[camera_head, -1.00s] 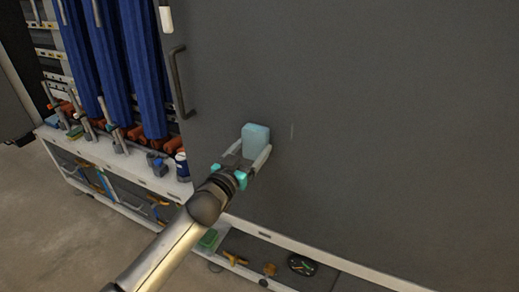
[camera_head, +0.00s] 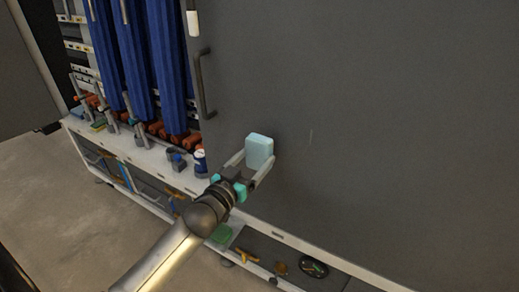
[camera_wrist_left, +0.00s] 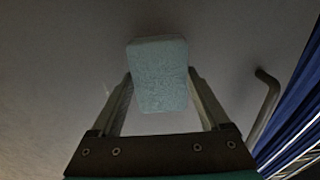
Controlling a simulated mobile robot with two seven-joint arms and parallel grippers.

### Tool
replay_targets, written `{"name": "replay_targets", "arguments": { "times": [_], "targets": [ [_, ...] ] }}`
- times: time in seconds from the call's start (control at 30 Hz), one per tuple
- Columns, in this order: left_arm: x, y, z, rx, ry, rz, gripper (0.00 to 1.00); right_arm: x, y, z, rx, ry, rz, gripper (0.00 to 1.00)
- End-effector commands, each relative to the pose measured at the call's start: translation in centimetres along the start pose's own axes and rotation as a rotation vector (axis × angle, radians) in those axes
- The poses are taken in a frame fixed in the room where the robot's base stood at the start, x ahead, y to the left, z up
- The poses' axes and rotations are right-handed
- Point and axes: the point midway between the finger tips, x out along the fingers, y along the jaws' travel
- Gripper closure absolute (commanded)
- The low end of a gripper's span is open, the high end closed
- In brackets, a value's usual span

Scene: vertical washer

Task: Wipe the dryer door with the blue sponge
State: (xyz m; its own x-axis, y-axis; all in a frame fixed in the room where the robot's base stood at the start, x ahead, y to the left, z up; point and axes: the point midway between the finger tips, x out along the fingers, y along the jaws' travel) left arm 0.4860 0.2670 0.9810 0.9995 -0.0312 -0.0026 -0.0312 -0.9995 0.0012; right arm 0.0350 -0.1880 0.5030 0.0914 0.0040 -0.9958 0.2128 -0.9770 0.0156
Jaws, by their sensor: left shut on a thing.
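The dryer door (camera_head: 380,130) is a large, flat dark grey panel filling the right of the head view. It has a dark bar handle (camera_head: 203,82) at its left edge, which also shows in the left wrist view (camera_wrist_left: 266,100). A light blue sponge (camera_head: 259,151) is between the fingers of my left gripper (camera_head: 248,166), which is shut on it. The sponge (camera_wrist_left: 159,77) sits at the fingertips in the left wrist view, in front of the grey door. I cannot tell whether it touches the door. A faint light mark (camera_head: 310,136) is on the door right of the sponge. My right gripper is not in view.
Blue hanging curtain strips (camera_head: 168,70) are left of the door. A white shelf (camera_head: 145,155) below holds orange rolls, a blue-and-white can (camera_head: 200,163) and other items. A lower shelf under the door holds a green block (camera_head: 221,233) and small parts. Bare floor lies at lower left.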

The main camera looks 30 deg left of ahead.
Motion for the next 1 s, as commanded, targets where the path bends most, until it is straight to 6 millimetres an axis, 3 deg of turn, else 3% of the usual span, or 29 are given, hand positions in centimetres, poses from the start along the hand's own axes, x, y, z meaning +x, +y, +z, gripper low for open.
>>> {"name": "replay_targets", "arguments": {
  "times": [0.2, 0.57, 1.0],
  "targets": [
    [-1.6, 0.0, -0.1, 0.000, 0.000, 0.000, 0.65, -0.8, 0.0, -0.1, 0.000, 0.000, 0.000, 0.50],
    [-1.9, 0.0, 0.0, 0.000, 0.000, 0.000, 0.65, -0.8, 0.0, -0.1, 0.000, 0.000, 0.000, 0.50],
    [-4.8, 0.0, -0.1, 0.000, 0.001, 0.001, 0.65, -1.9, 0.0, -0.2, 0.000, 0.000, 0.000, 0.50]
  ]
}}
